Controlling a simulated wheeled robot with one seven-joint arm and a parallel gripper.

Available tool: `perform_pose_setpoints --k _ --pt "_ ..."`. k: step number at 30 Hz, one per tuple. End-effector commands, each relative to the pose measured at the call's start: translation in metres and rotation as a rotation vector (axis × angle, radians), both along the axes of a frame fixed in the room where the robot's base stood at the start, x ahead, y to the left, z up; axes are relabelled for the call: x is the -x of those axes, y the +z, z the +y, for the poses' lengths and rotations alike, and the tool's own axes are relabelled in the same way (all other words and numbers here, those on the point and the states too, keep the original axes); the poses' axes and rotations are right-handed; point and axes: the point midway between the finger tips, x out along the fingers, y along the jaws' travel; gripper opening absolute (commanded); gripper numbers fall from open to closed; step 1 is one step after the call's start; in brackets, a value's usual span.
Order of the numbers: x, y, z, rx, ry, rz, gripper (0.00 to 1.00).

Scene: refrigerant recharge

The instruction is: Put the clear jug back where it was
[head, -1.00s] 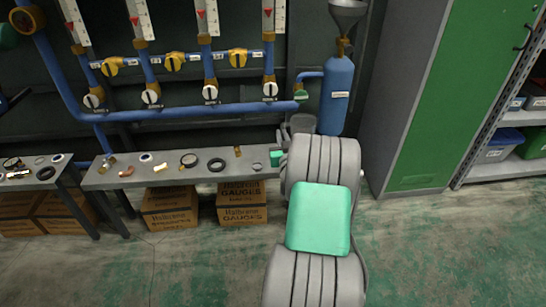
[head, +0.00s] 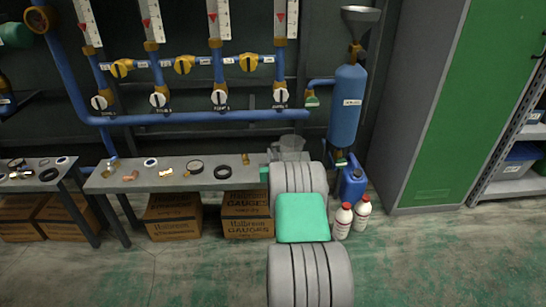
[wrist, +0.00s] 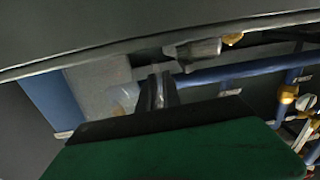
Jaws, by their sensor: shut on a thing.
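The clear jug (head: 290,147) shows in the head view as a grey, see-through shape just beyond the far end of my arm, at the bench's right end. My arm hides its lower part. In the wrist view a pale see-through part of the jug (wrist: 100,85) is beside my gripper (wrist: 159,86). My gripper is shut on the jug; the exact contact is dark and partly hidden by the green wrist body. In the head view my arm covers most of the gripper.
A grey bench (head: 145,184) holds small fittings and rings. A blue tank (head: 347,108) with a funnel (head: 361,16) stands right of the jug. A blue can (head: 354,186) and two white bottles (head: 342,221) are below it. A green-doored cabinet (head: 455,110) is at right; open floor lies in front.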

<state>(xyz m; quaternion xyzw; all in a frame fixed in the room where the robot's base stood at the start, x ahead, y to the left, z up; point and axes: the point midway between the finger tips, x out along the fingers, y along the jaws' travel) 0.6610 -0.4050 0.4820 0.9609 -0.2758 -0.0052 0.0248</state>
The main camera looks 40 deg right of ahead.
Motion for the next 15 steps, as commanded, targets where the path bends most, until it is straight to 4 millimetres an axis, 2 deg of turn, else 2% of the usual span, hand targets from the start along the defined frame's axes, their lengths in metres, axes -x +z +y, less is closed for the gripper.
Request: perform_pose_setpoints --k 3,4,9,12,15 --pt "0.0001 -0.0034 -0.0002 0.001 0.0 -0.001 0.0" --pt "0.0002 -0.0037 0.0 0.0 0.0 0.0 0.09" --pt "0.0002 -0.0023 0.0 0.0 0.0 0.0 0.23" --pt "0.0002 -0.0023 0.0 0.0 0.0 0.0 0.3" --pt "0.0002 -0.0022 0.0001 0.0 0.0 0.0 0.3"
